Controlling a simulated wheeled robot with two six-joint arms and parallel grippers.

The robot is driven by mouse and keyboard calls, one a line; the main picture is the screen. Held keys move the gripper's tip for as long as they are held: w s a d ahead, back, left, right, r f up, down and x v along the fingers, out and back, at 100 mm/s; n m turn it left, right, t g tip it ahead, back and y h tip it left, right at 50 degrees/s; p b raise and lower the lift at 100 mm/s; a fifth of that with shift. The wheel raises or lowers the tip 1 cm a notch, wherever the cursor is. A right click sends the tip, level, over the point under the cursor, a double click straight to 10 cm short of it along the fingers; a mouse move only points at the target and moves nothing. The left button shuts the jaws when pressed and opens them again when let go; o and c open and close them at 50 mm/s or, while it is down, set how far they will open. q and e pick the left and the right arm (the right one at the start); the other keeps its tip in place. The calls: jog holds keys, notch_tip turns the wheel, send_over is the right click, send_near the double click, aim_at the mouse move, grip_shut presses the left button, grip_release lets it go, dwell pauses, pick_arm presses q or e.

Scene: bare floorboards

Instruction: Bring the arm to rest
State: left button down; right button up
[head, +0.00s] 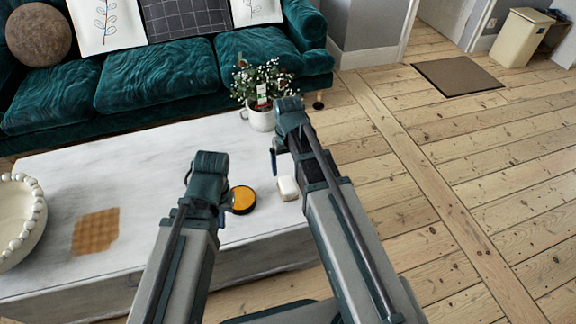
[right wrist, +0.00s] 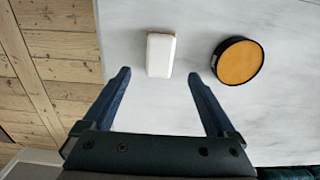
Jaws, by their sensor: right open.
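My right arm reaches over the white marbled table (head: 150,160) in the head view. Its gripper (right wrist: 159,75) is open and empty in the right wrist view, its two blue fingers spread apart. A small white block (right wrist: 161,55) lies just beyond the gap between the fingertips. The block also shows in the head view (head: 288,188), near the table's right edge. My left gripper (head: 228,205) is mostly hidden behind its own arm, so its fingers cannot be made out. It shows close to a round black-rimmed orange disc (head: 243,199).
The disc also shows right of the block in the right wrist view (right wrist: 239,61). A potted plant (head: 261,110) stands at the table's far right corner. A beaded bowl (head: 12,222) and woven square (head: 96,232) are at left. A green sofa (head: 155,75) stands behind.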

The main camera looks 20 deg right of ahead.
pick_arm(q)
notch_tip(320, 180, up, 2)
jog(key=shift+p, duration=0.5)
pick_arm(e)
notch_tip(320, 180, up, 2)
jog(key=shift+r, duration=0.1)
pick_arm(q)
notch_tip(320, 180, up, 23)
jog(key=p, duration=2.3)
pick_arm(e)
jog(key=s+a+r+n, duration=0.1)
jog(key=s+a+r, duration=0.2)
jog(key=r, duration=0.4)
jog(key=s+a+r+n, duration=0.1)
jog(key=s+a+r, duration=0.3)
jog(key=s+r, duration=0.2)
jog(key=s+a+r+n+h, duration=0.1)
jog(key=s+a+r, duration=0.2)
jog(key=r, duration=0.7)
jog(key=shift+s+a, duration=0.25)
jog(key=shift+s, duration=0.7)
pick_arm(q)
jog(key=shift+d, duration=0.15)
pick_arm(e)
jog(key=shift+d, duration=0.15)
